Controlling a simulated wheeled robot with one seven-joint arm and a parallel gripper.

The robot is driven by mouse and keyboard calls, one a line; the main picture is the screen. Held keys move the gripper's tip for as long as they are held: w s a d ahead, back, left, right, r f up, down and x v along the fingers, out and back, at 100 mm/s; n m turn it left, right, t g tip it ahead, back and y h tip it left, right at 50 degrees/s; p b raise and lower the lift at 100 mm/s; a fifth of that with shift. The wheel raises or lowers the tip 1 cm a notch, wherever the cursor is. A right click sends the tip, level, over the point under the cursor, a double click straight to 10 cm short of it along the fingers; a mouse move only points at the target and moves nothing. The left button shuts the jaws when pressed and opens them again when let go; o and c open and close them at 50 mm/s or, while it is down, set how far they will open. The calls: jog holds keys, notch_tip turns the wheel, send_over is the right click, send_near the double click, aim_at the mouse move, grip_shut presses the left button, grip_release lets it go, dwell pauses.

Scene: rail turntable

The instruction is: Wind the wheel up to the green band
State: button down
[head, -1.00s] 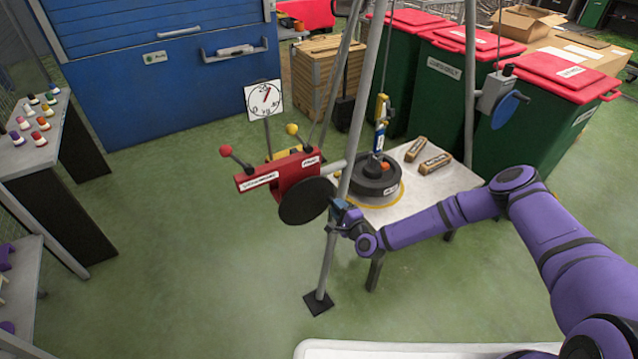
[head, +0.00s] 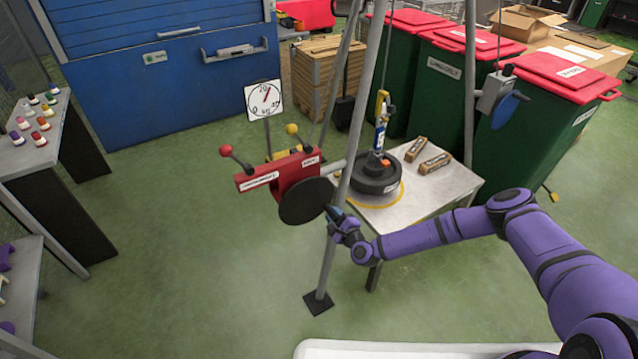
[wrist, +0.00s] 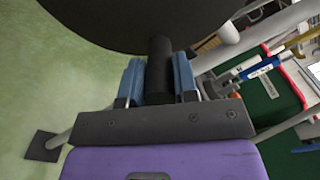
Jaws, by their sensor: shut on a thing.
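The black wheel (head: 304,201) is mounted on the front of a red winch box (head: 280,177) by the tripod leg. It also fills the top of the wrist view (wrist: 140,20). My gripper (head: 333,213) is at the wheel's right edge. In the wrist view, its blue fingers (wrist: 159,82) are shut on the wheel's black handle (wrist: 160,62). A white dial (head: 264,100) with a red needle pointing up and slightly right stands behind the winch. I cannot make out a green band. A black weight (head: 376,175) hangs or rests under a yellow hook (head: 382,104); which, I cannot tell.
The tripod leg (head: 340,220) stands close beside my gripper. A white table (head: 430,195) with two brown bars (head: 435,163) is under the weight. Levers with red (head: 226,150) and yellow (head: 292,129) knobs rise from the winch. Green floor is clear at front left.

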jog(key=shift+s+a+f+m, duration=0.35)
jog(key=shift+s+f+m, duration=0.1)
jog(key=shift+f+m, duration=0.3)
jog(key=shift+s+a+f+m, duration=0.4)
jog(key=shift+a+m, duration=0.1)
jog(key=shift+m, duration=0.45)
jog(key=shift+s+a+f+m, duration=0.3)
jog(key=shift+a+m, duration=0.2)
jog(key=shift+m, duration=0.4)
jog(key=c, duration=0.7)
grip_release()
jog(key=shift+w, duration=0.2)
jog(key=shift+d+r, duration=0.1)
